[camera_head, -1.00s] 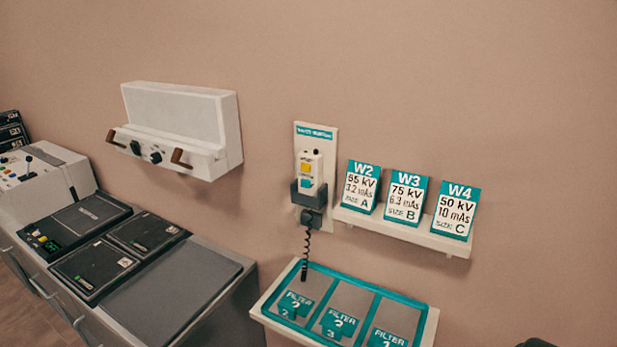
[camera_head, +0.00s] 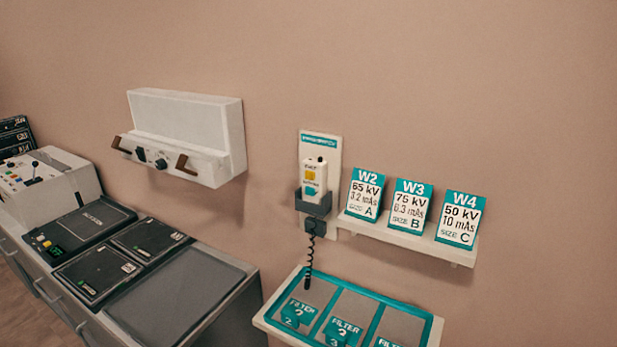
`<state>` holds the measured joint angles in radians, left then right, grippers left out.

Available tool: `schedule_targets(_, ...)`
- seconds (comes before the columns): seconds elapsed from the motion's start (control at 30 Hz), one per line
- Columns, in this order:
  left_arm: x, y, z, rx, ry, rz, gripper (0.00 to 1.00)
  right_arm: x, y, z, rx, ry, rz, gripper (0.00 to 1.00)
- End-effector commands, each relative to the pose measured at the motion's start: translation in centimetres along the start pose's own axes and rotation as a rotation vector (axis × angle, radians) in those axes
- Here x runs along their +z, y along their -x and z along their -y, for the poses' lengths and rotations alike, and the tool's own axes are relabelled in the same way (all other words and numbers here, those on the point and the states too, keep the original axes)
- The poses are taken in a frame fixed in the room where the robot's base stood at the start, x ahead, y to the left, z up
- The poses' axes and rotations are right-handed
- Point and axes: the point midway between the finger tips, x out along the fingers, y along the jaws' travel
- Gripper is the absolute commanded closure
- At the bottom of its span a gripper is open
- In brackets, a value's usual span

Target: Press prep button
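A white hand switch (camera_head: 313,181) sits upright in a dark holder (camera_head: 313,204) on a pale wall plate (camera_head: 334,152) with a teal label. The switch has a yellow button (camera_head: 310,174) and a teal button (camera_head: 308,184) below it. A small dark knob shows at its top. A coiled black cord (camera_head: 310,262) hangs from the holder. I cannot read which button is marked prep. Neither of my grippers is in view.
A shelf (camera_head: 437,246) with cards W2, W3 and W4 is right of the switch. A teal-edged filter tray (camera_head: 268,314) is below. A white wall unit with brown handles (camera_head: 187,130) is left, above a counter with dark panels (camera_head: 177,292).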

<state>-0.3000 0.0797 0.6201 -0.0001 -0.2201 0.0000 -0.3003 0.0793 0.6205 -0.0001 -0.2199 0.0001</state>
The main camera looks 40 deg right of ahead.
Motion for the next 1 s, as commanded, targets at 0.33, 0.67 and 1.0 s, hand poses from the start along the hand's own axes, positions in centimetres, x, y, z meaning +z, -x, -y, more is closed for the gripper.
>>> schedule_targets(0.33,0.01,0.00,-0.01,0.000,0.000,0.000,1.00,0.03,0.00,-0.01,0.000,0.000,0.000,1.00)
schedule_targets(0.67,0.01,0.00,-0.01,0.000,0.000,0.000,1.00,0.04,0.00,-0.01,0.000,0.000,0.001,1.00)
schedule_targets(1.0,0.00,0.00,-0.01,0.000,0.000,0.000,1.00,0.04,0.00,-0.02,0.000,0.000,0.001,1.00)
